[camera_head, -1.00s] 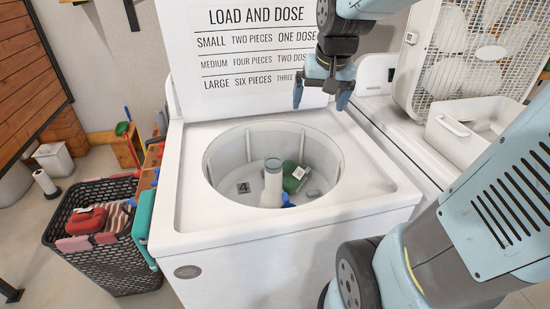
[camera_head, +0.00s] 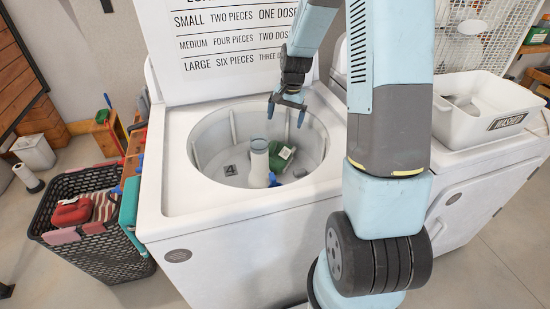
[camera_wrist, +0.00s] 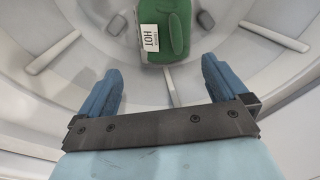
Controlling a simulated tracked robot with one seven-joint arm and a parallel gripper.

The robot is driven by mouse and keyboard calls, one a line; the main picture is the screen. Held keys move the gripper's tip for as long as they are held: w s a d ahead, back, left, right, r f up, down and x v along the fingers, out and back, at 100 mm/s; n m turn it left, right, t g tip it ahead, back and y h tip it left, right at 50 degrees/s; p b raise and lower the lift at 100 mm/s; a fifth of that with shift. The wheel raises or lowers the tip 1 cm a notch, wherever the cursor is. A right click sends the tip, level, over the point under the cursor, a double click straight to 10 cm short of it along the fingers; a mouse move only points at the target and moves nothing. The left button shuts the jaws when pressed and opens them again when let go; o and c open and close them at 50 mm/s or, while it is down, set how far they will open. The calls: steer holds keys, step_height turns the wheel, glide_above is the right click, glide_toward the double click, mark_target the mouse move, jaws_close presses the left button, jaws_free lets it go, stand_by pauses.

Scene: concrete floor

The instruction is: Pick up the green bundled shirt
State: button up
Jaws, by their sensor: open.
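The green bundled shirt (camera_head: 279,152) lies inside the drum of the white top-loading washer (camera_head: 185,205), just right of the central agitator post (camera_head: 259,163). In the wrist view the green shirt (camera_wrist: 176,32) is at the top centre, with a white tag reading HOT on its left side. My gripper (camera_head: 287,112) is open and empty, hanging above the drum opening over the shirt. In the wrist view both blue fingers (camera_wrist: 161,75) are spread wide and the shirt lies beyond them, apart from the fingertips.
The washer's raised lid (camera_head: 235,45) stands behind the drum. A dark basket (camera_head: 100,255) with red and striped items stands on the floor at left. A white bin (camera_head: 465,128) labelled WASHED sits on the machine at right. A small blue item (camera_head: 274,180) is beside the post.

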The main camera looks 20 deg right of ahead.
steer(key=f, duration=0.2)
glide_above(280, 151)
steer(key=f, duration=0.8)
steer(key=shift+s+d+f, duration=0.15)
steer(key=shift+s+f, duration=0.15)
steer(key=shift+s, duration=0.1)
steer(key=shift+w+f, duration=0.2)
steer(key=shift+f, duration=1.1)
steer(key=shift+w+f, duration=0.2)
steer(key=shift+f, duration=1.05)
steer(key=shift+s, duration=0.1)
steer(key=c, duration=1.3)
